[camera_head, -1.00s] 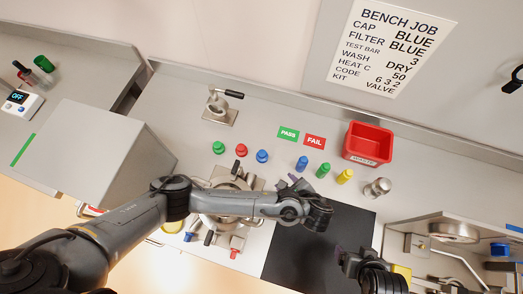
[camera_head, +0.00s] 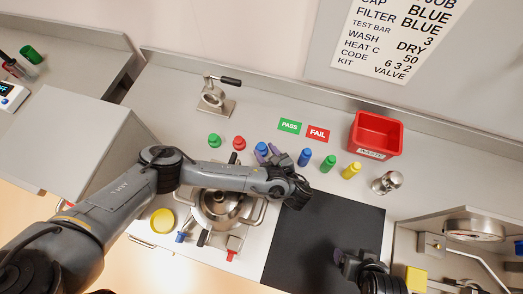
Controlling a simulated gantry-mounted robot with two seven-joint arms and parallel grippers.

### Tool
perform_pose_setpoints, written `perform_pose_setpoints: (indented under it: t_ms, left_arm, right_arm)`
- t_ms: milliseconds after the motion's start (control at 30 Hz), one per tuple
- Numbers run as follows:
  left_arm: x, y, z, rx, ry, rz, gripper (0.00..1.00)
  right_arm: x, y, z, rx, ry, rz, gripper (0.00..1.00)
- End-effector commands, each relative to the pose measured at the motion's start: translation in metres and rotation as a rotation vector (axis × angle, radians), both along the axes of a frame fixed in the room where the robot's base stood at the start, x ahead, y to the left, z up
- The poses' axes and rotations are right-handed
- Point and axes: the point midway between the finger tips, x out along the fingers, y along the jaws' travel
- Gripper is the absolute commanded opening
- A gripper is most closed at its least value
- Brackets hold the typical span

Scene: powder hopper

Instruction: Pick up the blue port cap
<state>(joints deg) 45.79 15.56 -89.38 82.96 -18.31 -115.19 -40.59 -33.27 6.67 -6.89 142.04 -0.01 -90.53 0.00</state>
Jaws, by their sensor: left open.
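The blue port cap (camera_head: 262,148) stands upright on the bench, at the right end of a row with a green cap (camera_head: 214,139) and a red cap (camera_head: 239,142).
Blue (camera_head: 305,157), green (camera_head: 328,163) and yellow (camera_head: 351,170) bottle-like pieces stand just right of my left gripper. A red bin (camera_head: 376,135) is behind them. A steel hopper (camera_head: 219,209) lies partly under my left arm. The black mat (camera_head: 322,235) is mostly clear.

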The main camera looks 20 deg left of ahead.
Motion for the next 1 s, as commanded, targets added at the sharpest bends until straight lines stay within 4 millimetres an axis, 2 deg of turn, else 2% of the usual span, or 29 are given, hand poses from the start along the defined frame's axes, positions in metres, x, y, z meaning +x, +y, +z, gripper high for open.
perform_pose_setpoints:
  t_ms: [267, 367, 633, 967, 1000]
  left_arm:
    - [0.007, 0.008, -0.005, 0.0, -0.001, 0.001, 0.47]
    - [0.014, 0.015, -0.011, 0.001, -0.001, 0.002, 0.47]
    - [0.032, 0.036, -0.021, 0.0, 0.0, 0.001, 0.47]
    - [0.035, 0.039, -0.023, -0.001, 0.001, 0.0, 0.47]
    - [0.035, 0.039, -0.023, -0.001, 0.001, 0.0, 0.4]
  right_arm:
    - [0.0, 0.0, -0.009, 0.0, -0.001, 0.0, 0.85]
    - [0.0, 0.0, -0.014, 0.0, -0.002, 0.0, 0.85]
    - [0.0, -0.001, -0.013, -0.002, -0.001, 0.001, 0.85]
    - [0.0, -0.002, -0.013, -0.007, -0.002, 0.004, 0.85]
    - [0.0, -0.002, -0.013, -0.007, -0.002, 0.004, 0.85]
